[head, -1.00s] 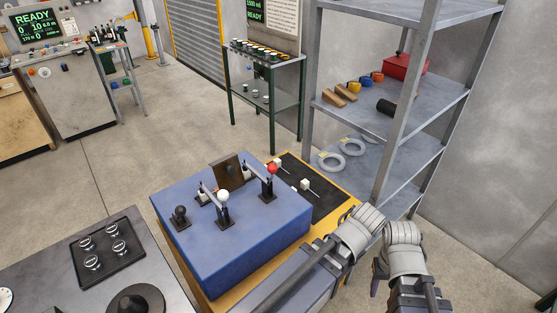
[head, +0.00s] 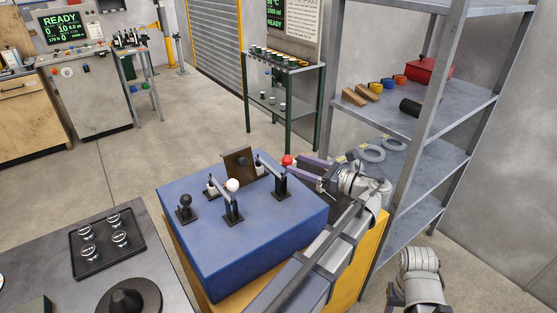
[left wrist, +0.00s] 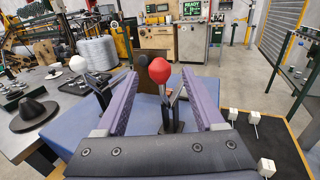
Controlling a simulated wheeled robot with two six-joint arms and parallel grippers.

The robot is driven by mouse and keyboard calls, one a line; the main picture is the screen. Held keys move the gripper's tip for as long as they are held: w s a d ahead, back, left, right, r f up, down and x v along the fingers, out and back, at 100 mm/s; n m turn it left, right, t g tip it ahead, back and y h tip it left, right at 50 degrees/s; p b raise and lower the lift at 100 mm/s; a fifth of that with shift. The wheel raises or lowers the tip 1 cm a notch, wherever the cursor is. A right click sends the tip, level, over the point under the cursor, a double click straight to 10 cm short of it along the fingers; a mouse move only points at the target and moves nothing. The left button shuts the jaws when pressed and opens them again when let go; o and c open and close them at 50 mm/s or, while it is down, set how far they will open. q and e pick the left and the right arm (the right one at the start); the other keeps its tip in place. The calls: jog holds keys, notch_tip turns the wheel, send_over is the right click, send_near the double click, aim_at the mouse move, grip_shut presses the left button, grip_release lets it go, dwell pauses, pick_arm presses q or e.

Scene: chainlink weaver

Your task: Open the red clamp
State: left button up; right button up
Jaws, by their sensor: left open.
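The red clamp (head: 281,186) stands on the right part of the blue block (head: 240,262). Its red ball knob (head: 287,160) tops a lever that stands up, and its bar reaches to the upper left. My left gripper (head: 306,170) comes in from the right at knob height. In the left wrist view the red knob (left wrist: 160,70) shows between the two spread purple fingers (left wrist: 160,84), with gaps on both sides. The gripper is open and holds nothing. My right arm shows at the bottom right, its fingers out of view.
A white-knobbed clamp (head: 232,207) stands left of the red one, with a black knob (head: 184,208) further left. A brown upright plate (head: 238,163) is behind them. A grey shelf rack (head: 430,125) stands close on the right. A dark mat (left wrist: 262,140) with white blocks lies right of the blue block.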

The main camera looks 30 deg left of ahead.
pick_arm(q)
jog(key=shift+a, duration=3.9)
jog(key=shift+c, duration=0.2)
grip_shut()
